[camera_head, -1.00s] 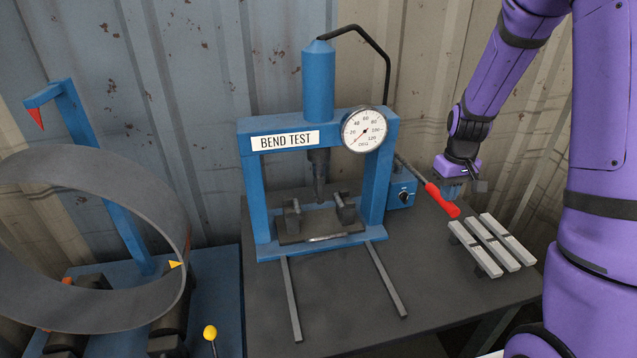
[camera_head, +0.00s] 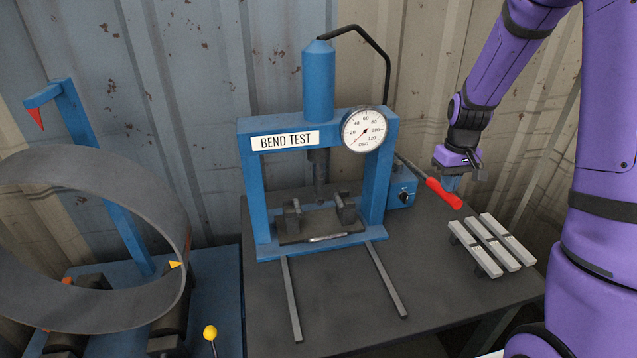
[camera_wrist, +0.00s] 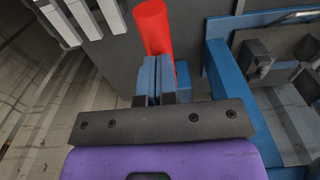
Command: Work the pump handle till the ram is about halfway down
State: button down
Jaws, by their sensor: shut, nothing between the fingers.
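The blue press labelled BEND TEST (camera_head: 254,190) stands on the dark table. Its dark ram (camera_head: 319,170) points down between two black supports (camera_head: 345,208), with its tip close to their height. The pump handle (camera_head: 444,194) has a red grip and slopes down to the right from the blue pump box (camera_head: 402,192). My gripper (camera_head: 453,184) is at the red grip. In the wrist view its blue fingers (camera_wrist: 156,75) are pressed together, with the red handle (camera_wrist: 154,28) just beyond and partly hidden by them. I cannot tell whether they touch it.
A small rack of grey bars (camera_head: 491,245) sits right of the handle. Two rails (camera_head: 386,280) extend from the press across the table (camera_head: 335,290). A gauge (camera_head: 364,129) is on the press frame. A large curved pipe (camera_head: 60,320) stands at the left.

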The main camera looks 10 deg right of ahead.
notch_tip(320, 180, up, 12)
jog(key=w, duration=0.1)
jog(key=shift+w, duration=0.4)
dwell(0.4)
jog(key=shift+f, duration=0.1)
dwell(0.4)
send_over(447, 201)
jog(key=w+d, duration=0.1)
jog(key=w, duration=0.1)
jog(key=shift+d+f, duration=0.1)
jog(key=shift+f, duration=4.9)
jog(key=shift+s+f, duration=0.15)
jog(key=shift+f, duration=3.25)
notch_tip(447, 201, up, 17)
jog(key=w, duration=0.2)
jog(key=shift+w, duration=0.3)
jog(key=shift+f, duration=0.15)
